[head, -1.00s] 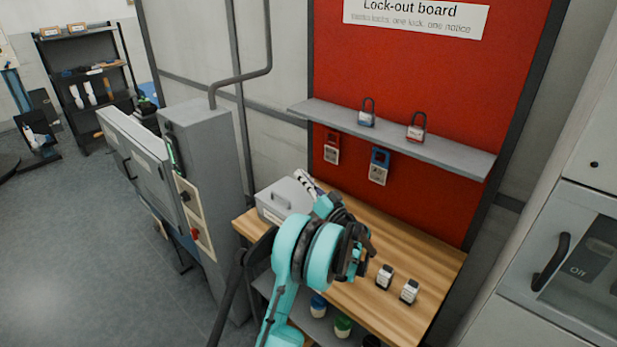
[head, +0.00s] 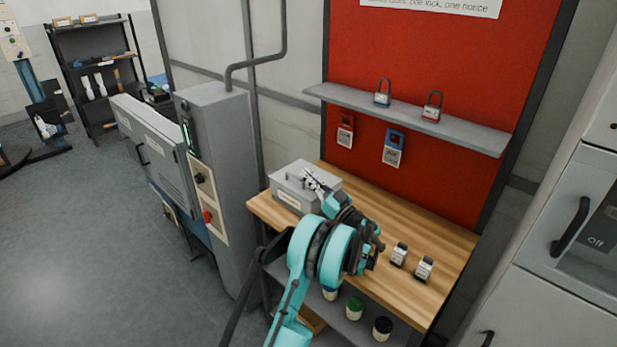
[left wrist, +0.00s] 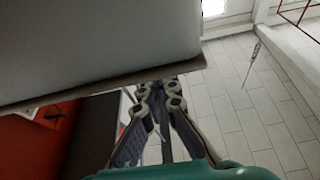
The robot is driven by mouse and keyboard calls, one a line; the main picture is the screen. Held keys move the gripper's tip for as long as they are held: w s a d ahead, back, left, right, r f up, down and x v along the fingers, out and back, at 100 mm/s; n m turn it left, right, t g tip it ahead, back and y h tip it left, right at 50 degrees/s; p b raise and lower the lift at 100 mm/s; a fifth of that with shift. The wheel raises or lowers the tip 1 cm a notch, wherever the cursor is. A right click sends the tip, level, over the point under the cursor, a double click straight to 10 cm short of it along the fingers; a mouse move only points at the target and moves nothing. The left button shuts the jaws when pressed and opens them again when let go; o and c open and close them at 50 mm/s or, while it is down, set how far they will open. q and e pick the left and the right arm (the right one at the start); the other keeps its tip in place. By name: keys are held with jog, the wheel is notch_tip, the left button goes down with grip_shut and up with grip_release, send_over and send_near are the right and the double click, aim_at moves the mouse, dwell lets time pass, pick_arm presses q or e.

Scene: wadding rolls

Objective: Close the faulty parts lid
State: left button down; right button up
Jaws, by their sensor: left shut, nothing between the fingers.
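A grey box (head: 290,199) with a pale label on its front stands at the back left of the wooden workbench. Its flat grey lid (head: 325,176) has a handle on top and looks down on the box; a small gap cannot be ruled out. The label is too small to read. My left gripper (head: 312,181) is shut and empty, at the right part of the lid; whether it touches is unclear. In the left wrist view, the shut fingers (left wrist: 152,92) are beside the edge of a large grey surface (left wrist: 90,45), probably the box. My right gripper is out of view.
Two small labelled items (head: 424,268) stand at the bench's right. A shelf (head: 420,122) with padlocks crosses the red board above. A grey cabinet (head: 222,130) stands left of the bench. Several jars are on the lower shelf (head: 375,313).

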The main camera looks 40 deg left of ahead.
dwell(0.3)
pick_arm(q)
notch_tip(320, 180, up, 10)
dwell(0.5)
jog(key=s+d+f+m+t+h, duration=0.1)
jog(key=s+d+f+m+h, duration=0.4)
jog(key=s+d, duration=0.4)
jog(key=s+d+f+m+t+h, duration=0.2)
jog(key=s+d+f+m+h, duration=0.4)
jog(key=d, duration=0.8)
jog(key=s+d+f+m+t+h, duration=0.2)
jog(key=s+d+f+m+h, duration=0.3)
jog(key=s+d+h, duration=0.5)
jog(key=s+d+f, duration=0.1)
jog(key=s, duration=0.2)
jog(key=shift+s+d+f+h, duration=0.15)
jog(key=shift+s+f+h, duration=0.05)
jog(key=shift+f+h, duration=0.2)
